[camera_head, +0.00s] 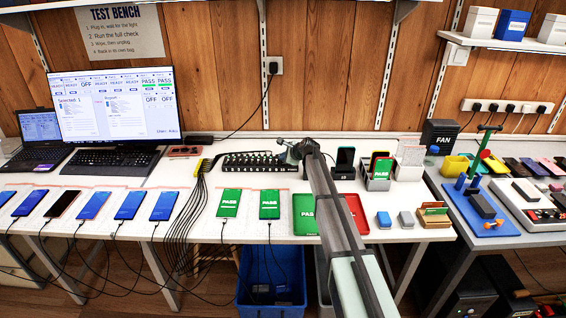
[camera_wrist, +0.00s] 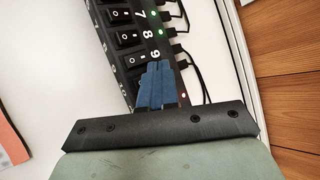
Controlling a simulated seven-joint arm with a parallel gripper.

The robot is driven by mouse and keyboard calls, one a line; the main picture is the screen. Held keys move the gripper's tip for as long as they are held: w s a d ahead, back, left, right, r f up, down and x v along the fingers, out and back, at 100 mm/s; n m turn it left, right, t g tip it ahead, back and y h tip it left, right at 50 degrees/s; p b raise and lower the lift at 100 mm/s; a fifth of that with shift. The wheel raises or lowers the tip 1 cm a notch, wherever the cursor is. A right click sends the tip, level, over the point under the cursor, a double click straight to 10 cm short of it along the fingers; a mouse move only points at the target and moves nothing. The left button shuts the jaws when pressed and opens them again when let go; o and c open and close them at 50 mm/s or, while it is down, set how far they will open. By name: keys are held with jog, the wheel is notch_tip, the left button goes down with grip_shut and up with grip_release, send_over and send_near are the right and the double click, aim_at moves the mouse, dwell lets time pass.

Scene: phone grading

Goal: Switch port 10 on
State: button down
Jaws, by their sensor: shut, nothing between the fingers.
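The black switch hub (camera_head: 250,162) lies on the white bench, with a row of numbered rocker switches. In the wrist view the hub (camera_wrist: 118,14) runs diagonally, and rocker switches beside the numbers 7, 8 and 9 show; the switch by 9 (camera_wrist: 133,61) is just left of my fingers. My gripper (camera_wrist: 157,72) has its blue fingertips together over the hub just below the 9. They hide the port 10 switch; I cannot tell whether they touch it. A red light (camera_wrist: 183,95) shows right of the fingers. In the head view my gripper (camera_head: 296,152) is at the hub's right end.
Green lights (camera_wrist: 160,31) and black plugged cables (camera_wrist: 183,47) line the hub's right side. Several phones lie left on the bench, and two with green PASS screens (camera_head: 229,203) lie in front. A phone stand (camera_head: 345,171) is right of my arm. A monitor (camera_head: 116,106) stands at the back left.

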jog(key=shift+f, duration=0.15)
dwell(0.6)
jog(key=shift+s+r, duration=0.1)
jog(key=shift+r, duration=0.65)
jog(key=shift+r, duration=0.1)
jog(key=shift+s+r, duration=0.2)
jog(key=shift+r, duration=1)
jog(key=shift+s+r, duration=0.15)
jog(key=shift+r, duration=1)
